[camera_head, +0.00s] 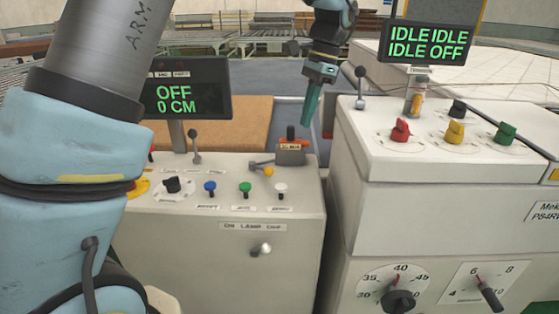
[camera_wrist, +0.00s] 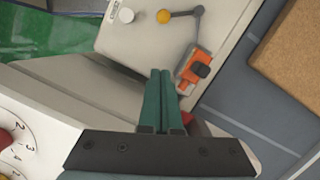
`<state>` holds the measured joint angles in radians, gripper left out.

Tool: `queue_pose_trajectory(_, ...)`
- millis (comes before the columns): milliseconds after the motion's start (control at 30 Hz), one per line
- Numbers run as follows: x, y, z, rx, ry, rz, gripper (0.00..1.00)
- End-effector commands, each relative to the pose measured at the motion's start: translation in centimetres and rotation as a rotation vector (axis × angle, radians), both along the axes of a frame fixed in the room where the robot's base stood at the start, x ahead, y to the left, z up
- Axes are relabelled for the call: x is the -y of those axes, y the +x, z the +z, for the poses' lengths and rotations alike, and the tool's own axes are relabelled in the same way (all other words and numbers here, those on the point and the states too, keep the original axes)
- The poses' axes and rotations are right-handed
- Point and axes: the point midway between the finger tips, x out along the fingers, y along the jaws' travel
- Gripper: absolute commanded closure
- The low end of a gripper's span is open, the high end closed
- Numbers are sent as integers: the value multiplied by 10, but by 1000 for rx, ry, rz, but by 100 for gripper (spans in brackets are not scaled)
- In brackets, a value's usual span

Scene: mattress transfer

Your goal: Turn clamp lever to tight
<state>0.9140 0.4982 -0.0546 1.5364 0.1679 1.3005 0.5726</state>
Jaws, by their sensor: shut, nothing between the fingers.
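My gripper (camera_head: 310,118) hangs over the gap between the two consoles, pointing down, its green fingers together and empty. In the wrist view its fingers (camera_wrist: 162,74) are also together. The left console (camera_head: 225,246) has a lever with a yellow ball (camera_head: 268,171) on its top beside an orange-and-black switch (camera_head: 291,144). That lever (camera_wrist: 163,16) and switch (camera_wrist: 196,72) also show in the wrist view, beyond my fingertips and apart from them. I cannot tell which lever is the clamp lever.
The right console (camera_head: 385,200) carries red, yellow and green knobs, dials and a lever (camera_head: 360,82). A screen reading OFF, 0 CM (camera_head: 180,98) stands behind the left console. A brown board (camera_head: 250,121) lies behind it. My arm covers the left side.

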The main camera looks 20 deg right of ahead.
Motion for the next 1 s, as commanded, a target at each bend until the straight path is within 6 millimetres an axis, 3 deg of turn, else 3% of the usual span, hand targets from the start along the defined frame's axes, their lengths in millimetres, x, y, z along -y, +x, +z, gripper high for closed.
queue_pose_trajectory(367,-3,1,-9,-1,1,4,100)
queue_pose_trajectory(833,-25,0,-95,-2,2,6,100)
queue_pose_trajectory(1000,-49,2,-99,0,0,7,100)
